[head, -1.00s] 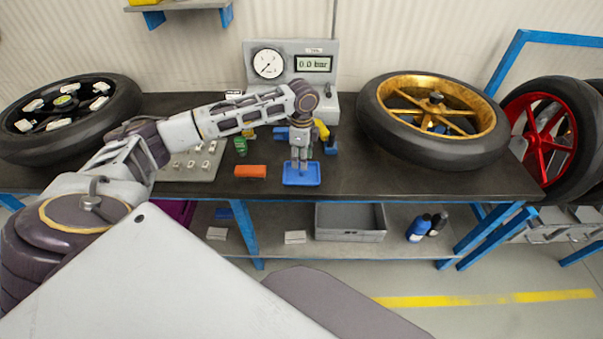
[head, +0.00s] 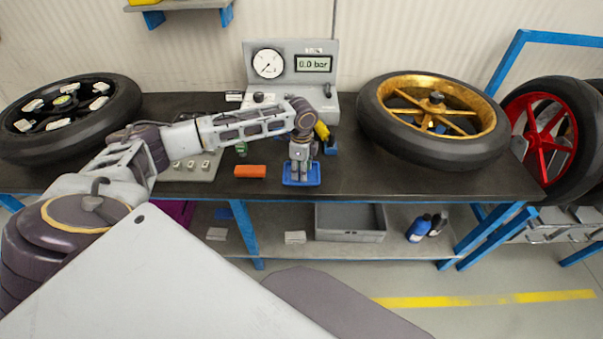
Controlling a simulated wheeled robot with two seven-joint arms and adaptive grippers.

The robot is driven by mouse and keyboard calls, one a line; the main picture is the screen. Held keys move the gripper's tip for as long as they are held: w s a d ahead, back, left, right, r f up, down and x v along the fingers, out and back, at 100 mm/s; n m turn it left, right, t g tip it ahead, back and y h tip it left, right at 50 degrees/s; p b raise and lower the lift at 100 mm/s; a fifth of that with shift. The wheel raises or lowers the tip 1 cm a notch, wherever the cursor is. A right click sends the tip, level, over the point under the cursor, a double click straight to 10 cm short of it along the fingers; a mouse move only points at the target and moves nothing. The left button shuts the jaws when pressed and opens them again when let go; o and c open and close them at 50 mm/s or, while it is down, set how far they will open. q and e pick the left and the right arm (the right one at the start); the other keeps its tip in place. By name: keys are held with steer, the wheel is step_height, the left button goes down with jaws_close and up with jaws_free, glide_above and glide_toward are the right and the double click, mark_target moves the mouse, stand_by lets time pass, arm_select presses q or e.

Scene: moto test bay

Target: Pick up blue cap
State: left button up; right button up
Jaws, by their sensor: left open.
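My left gripper (head: 300,174) is open and points down over a small blue tray (head: 301,183) near the front edge of the black bench. The fingers hang at or just above the tray floor. I cannot make out a blue cap; the fingers cover the middle of the tray, and anything small there is hidden. My right gripper is not in view.
A pressure gauge unit (head: 291,66) stands behind. A gold-rimmed wheel (head: 433,118) lies to the right, a black wheel (head: 65,117) at the far left. Bare bench (head: 375,183) lies right of the tray.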

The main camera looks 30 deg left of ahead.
arm_select(q)
steer(key=c, duration=0.7)
steer(key=shift+c, duration=0.4)
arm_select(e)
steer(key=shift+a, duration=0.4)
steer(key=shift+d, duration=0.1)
arm_select(q)
steer(key=shift+r, duration=0.7)
step_height(320, 180, up, 7)
steer(key=shift+f+p, duration=0.1)
steer(key=shift+p, duration=0.2)
steer(key=shift+r, duration=0.95)
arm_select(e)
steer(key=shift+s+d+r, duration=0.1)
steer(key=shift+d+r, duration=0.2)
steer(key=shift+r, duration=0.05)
